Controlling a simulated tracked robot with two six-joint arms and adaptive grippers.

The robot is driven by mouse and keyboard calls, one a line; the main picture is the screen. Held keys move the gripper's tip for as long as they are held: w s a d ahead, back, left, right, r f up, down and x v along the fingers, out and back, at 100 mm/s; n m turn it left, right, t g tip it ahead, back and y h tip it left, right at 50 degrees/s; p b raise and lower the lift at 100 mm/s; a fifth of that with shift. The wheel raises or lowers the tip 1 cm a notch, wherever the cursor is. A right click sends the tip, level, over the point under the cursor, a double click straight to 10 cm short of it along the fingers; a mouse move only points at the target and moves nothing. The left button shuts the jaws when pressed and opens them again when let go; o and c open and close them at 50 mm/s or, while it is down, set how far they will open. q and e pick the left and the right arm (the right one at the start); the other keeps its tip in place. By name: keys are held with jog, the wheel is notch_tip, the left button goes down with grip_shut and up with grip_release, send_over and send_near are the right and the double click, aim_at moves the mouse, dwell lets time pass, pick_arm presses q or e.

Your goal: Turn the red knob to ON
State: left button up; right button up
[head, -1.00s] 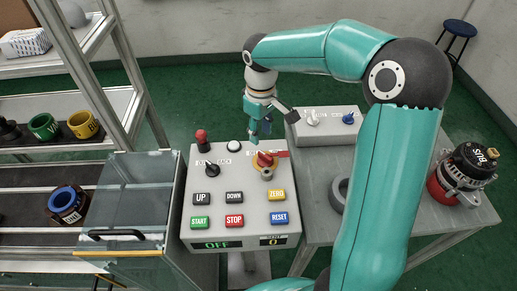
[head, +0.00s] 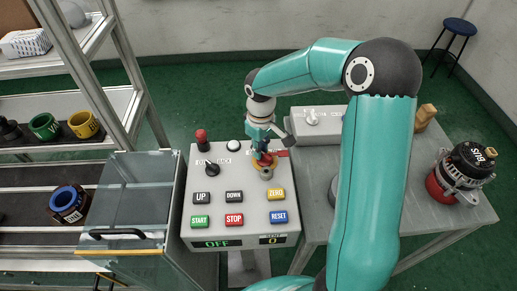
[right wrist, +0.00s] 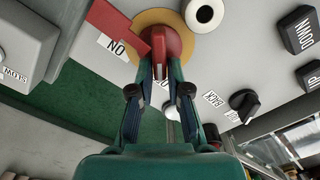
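The red knob (head: 264,160) sits on a yellow round plate at the upper right of the grey control panel (head: 213,236). In the right wrist view the knob (right wrist: 160,45) is at the top centre, its raised red grip pointing toward me. An ON label (right wrist: 115,47) lies left of it, upside down. My right gripper (head: 262,152) is down at the knob. Its two fingers (right wrist: 162,75) stand close on either side of the red grip; I cannot tell whether they press on it. The panel's display (head: 216,244) reads OFF. My left gripper is not in view.
A black selector (head: 211,169), a red-topped post (head: 202,140) and a white round button stand left of the knob. Push buttons such as STOP (head: 234,220) fill the front. A second grey box (head: 302,133) is behind right; an alternator (head: 462,173) stands far right.

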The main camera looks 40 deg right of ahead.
grip_shut()
jog(key=shift+a, duration=0.2)
jog(key=shift+d, duration=0.2)
jog(key=shift+d+f+m+b, duration=0.1)
jog(key=shift+d+m+b, duration=0.05)
jog(key=shift+m+b, duration=0.6)
jog(key=shift+d+f+m+b, duration=0.1)
jog(key=shift+m+b, duration=0.45)
jog(key=shift+m, duration=0.3)
jog(key=m+b, duration=0.1)
jog(key=m, duration=0.1)
jog(key=m+b, duration=0.2)
jog(key=m, duration=0.1)
jog(key=shift+s+d+r+m, duration=0.1)
jog(key=shift+d+m, duration=0.2)
jog(key=shift+d, duration=0.05)
jog(key=m, duration=0.1)
jog(key=m+b, duration=0.1)
jog(key=m, duration=0.1)
jog(key=m+b, duration=0.1)
jog(key=shift+s+d, duration=0.2)
jog(key=shift+s, duration=0.05)
jog(key=m, duration=0.1)
jog(key=m+b, duration=0.1)
jog(key=m, duration=0.3)
jog(key=shift+s+d+r, duration=0.1)
jog(key=shift+s+r, duration=0.05)
jog(key=shift+s, duration=0.15)
